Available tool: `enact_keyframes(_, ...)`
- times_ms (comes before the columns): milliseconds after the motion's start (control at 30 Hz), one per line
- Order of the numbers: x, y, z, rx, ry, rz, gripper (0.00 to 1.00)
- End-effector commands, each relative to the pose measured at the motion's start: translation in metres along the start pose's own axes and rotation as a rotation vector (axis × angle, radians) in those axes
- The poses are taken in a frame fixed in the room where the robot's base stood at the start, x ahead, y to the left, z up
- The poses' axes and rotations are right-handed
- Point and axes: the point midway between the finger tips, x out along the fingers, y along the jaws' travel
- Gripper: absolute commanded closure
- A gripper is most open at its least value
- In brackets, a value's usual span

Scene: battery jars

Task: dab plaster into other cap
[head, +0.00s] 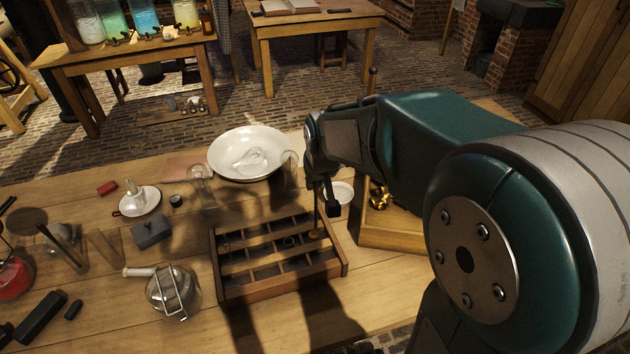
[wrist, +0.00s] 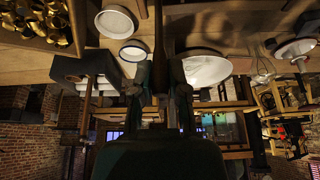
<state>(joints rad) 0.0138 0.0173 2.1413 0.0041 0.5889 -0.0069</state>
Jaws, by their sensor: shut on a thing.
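My gripper (head: 322,192) is shut on a slim brown stick-like tool (head: 317,216), held upright over the right part of a wooden divided tray (head: 283,291). The wrist view shows my gripper (wrist: 159,80) with the tool's dark shaft (wrist: 158,35) between its fingers. A small brownish round thing (head: 314,234) sits at the tool's lower end in a back-right compartment; I cannot tell whether they touch. A small dark ring-shaped thing (head: 289,243) lies in a middle compartment. Several brass caps (head: 379,196) lie in a wooden crate (head: 388,238) to the right. No plaster shows clearly on the tool.
A large white bowl (head: 225,160) with glassy white pieces stands behind the tray. A small white dish (head: 341,191) sits beside my gripper. A glass jar (head: 172,291), a grey block (head: 152,231) and other glassware fill the left. My arm hides the right side.

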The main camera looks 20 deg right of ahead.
Motion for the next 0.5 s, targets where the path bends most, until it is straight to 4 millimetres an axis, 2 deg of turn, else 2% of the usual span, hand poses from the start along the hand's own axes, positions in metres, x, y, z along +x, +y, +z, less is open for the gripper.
enact_keyframes(500,0.0109,-0.0014,0.0046,-0.001,-0.001,0.0,1.0)
